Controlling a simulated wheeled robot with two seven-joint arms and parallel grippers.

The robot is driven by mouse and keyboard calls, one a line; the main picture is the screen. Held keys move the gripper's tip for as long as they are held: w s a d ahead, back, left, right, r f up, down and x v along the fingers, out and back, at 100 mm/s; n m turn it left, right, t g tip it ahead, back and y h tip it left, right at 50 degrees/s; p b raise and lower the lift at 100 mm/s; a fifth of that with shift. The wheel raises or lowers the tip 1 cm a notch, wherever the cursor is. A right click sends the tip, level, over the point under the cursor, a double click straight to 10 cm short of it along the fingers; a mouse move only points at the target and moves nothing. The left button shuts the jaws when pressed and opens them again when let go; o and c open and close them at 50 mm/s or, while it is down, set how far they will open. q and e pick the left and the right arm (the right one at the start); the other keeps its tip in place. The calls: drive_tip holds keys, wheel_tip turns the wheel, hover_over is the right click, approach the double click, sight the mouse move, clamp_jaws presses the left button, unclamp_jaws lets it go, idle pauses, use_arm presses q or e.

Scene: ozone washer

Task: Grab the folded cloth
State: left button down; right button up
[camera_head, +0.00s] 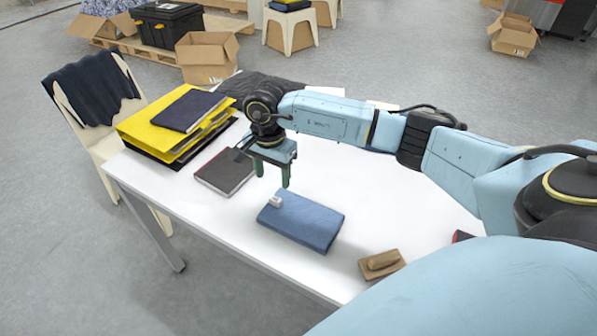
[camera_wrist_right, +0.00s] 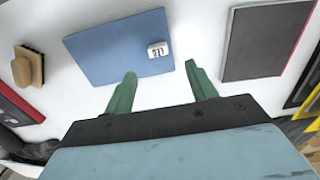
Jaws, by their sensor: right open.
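The folded cloth (camera_head: 302,220) is a blue, flat rectangular bundle with a small white tag, lying near the front edge of the white table. It also shows in the right wrist view (camera_wrist_right: 120,48), just beyond the fingertips. My right gripper (camera_head: 272,178) is above the table, behind and a little left of the cloth in the head view. Its green fingers are apart with nothing between them, as the right wrist view (camera_wrist_right: 162,82) shows. The fingers appear clear of the cloth. My left gripper is not in view.
A dark notebook (camera_head: 225,171) lies left of the cloth, and a wooden-handled brush (camera_head: 382,264) lies to its right. Yellow folders (camera_head: 150,130) with a dark book on top are stacked at the table's left. A chair (camera_head: 105,150) stands beyond the left edge. White tabletop around the cloth is clear.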

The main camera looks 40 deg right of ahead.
sight(275, 198)
drive_tip(key=shift+f, duration=0.85)
drive_tip(key=shift+w+f, duration=0.1)
drive_tip(key=shift+f, duration=0.6)
drive_tip(key=f, duration=0.4)
drive_tip(key=shift+s+f, duration=0.25)
drive_tip(key=shift+f, duration=0.1)
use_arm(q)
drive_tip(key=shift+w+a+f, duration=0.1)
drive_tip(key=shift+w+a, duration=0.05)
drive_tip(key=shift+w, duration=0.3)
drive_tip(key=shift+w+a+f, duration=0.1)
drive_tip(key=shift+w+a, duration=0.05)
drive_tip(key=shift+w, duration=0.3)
use_arm(e)
drive_tip(key=shift+c, duration=1.2)
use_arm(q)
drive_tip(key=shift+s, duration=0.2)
use_arm(e)
drive_tip(key=c, duration=0.9)
